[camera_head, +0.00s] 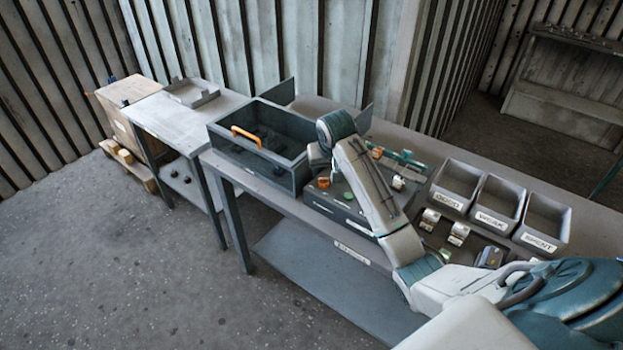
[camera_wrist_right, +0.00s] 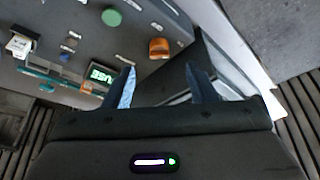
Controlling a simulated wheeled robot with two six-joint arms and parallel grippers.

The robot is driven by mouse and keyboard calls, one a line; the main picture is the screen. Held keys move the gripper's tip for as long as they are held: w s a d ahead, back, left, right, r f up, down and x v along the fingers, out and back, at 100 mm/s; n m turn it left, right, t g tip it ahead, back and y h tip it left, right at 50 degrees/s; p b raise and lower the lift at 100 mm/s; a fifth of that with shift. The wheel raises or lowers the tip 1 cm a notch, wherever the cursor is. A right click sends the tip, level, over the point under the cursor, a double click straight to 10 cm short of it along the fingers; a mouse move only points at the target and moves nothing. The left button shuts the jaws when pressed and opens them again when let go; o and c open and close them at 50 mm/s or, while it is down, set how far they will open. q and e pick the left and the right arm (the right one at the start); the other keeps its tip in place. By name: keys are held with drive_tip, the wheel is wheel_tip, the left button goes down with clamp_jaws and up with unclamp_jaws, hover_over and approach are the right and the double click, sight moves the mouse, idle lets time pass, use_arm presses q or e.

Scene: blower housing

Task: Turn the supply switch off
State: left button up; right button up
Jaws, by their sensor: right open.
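The dark control panel (camera_head: 338,207) sits on the long bench, partly hidden behind my right arm. An orange switch-like part (camera_head: 323,183) is at its left end, and a green round button (camera_head: 347,196) is beside it. In the wrist view the orange part (camera_wrist_right: 159,48) and green button (camera_wrist_right: 111,17) lie beyond the fingertips. Their labels are too small to read, so I cannot confirm which is the supply switch. My right gripper (camera_wrist_right: 158,85) is open and empty, with the orange part ahead of the gap, apart from the fingers. My left gripper is out of view.
A dark open bin with an orange handle (camera_head: 246,137) stands left of the panel. Three labelled grey trays (camera_head: 497,203) stand to the right. A small lit display (camera_wrist_right: 101,74) and a teal bar (camera_wrist_right: 50,77) are on the panel's other side.

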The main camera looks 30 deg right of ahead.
sight(324, 179)
drive_tip(key=p+x, duration=0.1)
drive_tip(key=x, duration=0.1)
drive_tip(key=w+p+x, duration=0.1)
drive_tip(key=x, duration=0.2)
drive_tip(key=p+x, duration=0.1)
drive_tip(key=x, duration=0.2)
drive_tip(key=shift+w+d+r, duration=0.15)
drive_tip(key=shift+w+d, duration=0.2)
drive_tip(key=shift+d, duration=0.1)
drive_tip(key=shift+p+x, duration=0.35)
drive_tip(key=shift+x, duration=0.45)
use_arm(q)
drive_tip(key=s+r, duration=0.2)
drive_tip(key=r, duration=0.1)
use_arm(e)
drive_tip(key=shift+c, duration=0.2)
drive_tip(key=c, duration=0.9)
